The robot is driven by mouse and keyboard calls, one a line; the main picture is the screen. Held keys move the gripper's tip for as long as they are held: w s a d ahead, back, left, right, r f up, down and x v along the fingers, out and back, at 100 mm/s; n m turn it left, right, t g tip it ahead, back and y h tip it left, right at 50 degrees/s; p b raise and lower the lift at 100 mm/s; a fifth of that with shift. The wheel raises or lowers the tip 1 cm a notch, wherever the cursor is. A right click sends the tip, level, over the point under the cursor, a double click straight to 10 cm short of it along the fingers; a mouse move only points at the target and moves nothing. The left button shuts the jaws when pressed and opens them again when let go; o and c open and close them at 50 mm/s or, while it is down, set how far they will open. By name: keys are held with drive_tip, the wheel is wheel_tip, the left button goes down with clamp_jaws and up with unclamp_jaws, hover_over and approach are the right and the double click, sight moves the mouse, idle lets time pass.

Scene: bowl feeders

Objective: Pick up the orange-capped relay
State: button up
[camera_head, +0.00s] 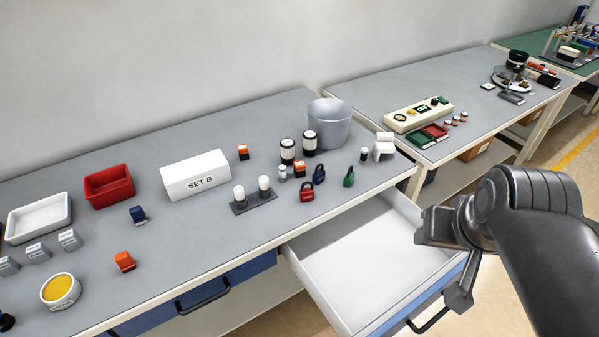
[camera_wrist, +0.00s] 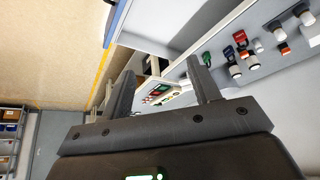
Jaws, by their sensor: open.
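Three small orange blocks with darker parts show in the head view, and I cannot tell for sure which is the orange-capped relay. One orange block (camera_head: 124,262) lies at the front left of the table. Another orange block (camera_head: 243,153) stands behind, right of the white SET B box. A third orange block (camera_head: 299,170) stands among the jars and padlocks. An orange block also shows in the wrist view (camera_wrist: 285,49). My gripper (camera_wrist: 160,66) is open and empty. In the head view my gripper (camera_head: 432,228) is over the drawer's right side, away from all three blocks.
The open drawer (camera_head: 370,255) is empty and juts from the table. Red, blue and green padlocks (camera_head: 348,177) stand near the front edge. A grey bucket (camera_head: 328,125) stands behind. The SET B box (camera_head: 195,175), red bin (camera_head: 108,187) and blue block (camera_head: 138,215) are left.

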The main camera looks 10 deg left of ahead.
drive_tip(key=w+a+r+n+g, duration=0.1)
drive_tip(key=w+a+r, duration=0.1)
drive_tip(key=w, duration=0.4)
drive_tip(key=w+a+r+n, duration=0.1)
drive_tip(key=w+a+r, duration=0.15)
drive_tip(key=w, duration=0.35)
drive_tip(key=n+g, duration=0.4)
hover_over(301, 166)
wheel_tip(301, 166, down, 19)
drive_tip(key=shift+s+a+f, duration=0.1)
drive_tip(key=shift+s+a, duration=0.15)
drive_tip(key=shift+a, duration=0.05)
wheel_tip(301, 166, down, 5)
drive_tip(key=shift+f, duration=0.15)
drive_tip(key=shift+w+d+f, duration=0.15)
drive_tip(key=shift+f, duration=1.2)
drive_tip(key=shift+w+d+f, duration=0.1)
drive_tip(key=shift+w+f, duration=0.05)
drive_tip(key=shift+f, duration=1.15)
drive_tip(key=shift+c, duration=0.5)
